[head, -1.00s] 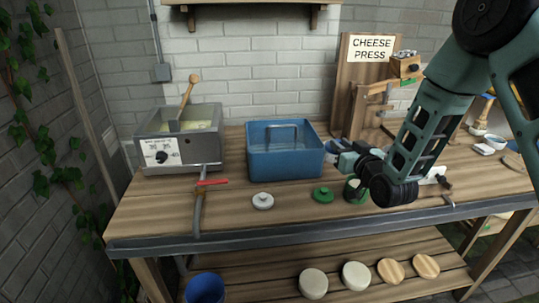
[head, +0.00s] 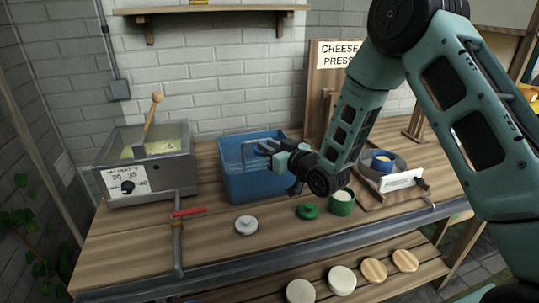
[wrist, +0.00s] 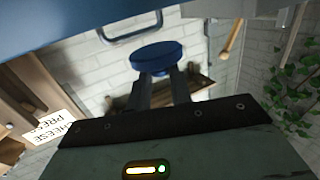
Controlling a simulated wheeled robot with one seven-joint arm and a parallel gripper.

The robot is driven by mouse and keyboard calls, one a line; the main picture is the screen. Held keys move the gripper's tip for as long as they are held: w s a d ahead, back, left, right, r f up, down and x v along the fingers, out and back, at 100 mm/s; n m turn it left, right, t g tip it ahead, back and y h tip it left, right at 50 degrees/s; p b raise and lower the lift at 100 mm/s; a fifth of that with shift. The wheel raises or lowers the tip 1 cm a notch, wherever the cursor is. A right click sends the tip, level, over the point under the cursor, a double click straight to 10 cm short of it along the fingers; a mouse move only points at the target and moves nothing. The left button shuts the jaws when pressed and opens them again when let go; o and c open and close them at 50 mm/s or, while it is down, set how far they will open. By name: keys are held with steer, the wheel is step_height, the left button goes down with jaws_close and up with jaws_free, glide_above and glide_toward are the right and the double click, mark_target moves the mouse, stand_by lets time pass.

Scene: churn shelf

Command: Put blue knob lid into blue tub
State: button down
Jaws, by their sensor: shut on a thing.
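The blue tub (head: 245,185) stands on the bench against the wall, open at the top, with a grey bar handle across its far side. My gripper (head: 268,150) is at the tub's right part, around rim height. It is shut on the blue knob lid (wrist: 160,57), a round blue disc held at the fingertips in the wrist view. In the head view the lid (head: 263,147) shows as a small blue patch, largely hidden by the fingers. A blue surface, likely the tub, fills the top of the wrist view.
A grey vat (head: 165,175) with a wooden paddle stands left of the tub. A white knob lid (head: 246,225), a green knob lid (head: 308,211) and a green pot (head: 341,203) sit in front. The cheese press (head: 327,80) stands behind right.

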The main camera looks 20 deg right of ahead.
step_height(320, 180, down, 3)
steer(key=shift+r, duration=0.1)
steer(key=shift+f+b, duration=0.3)
steer(key=shift+f, duration=0.05)
steer(key=shift+f, duration=0.1)
steer(key=c, duration=1.3)
jaws_free()
steer(key=shift+o, duration=0.2)
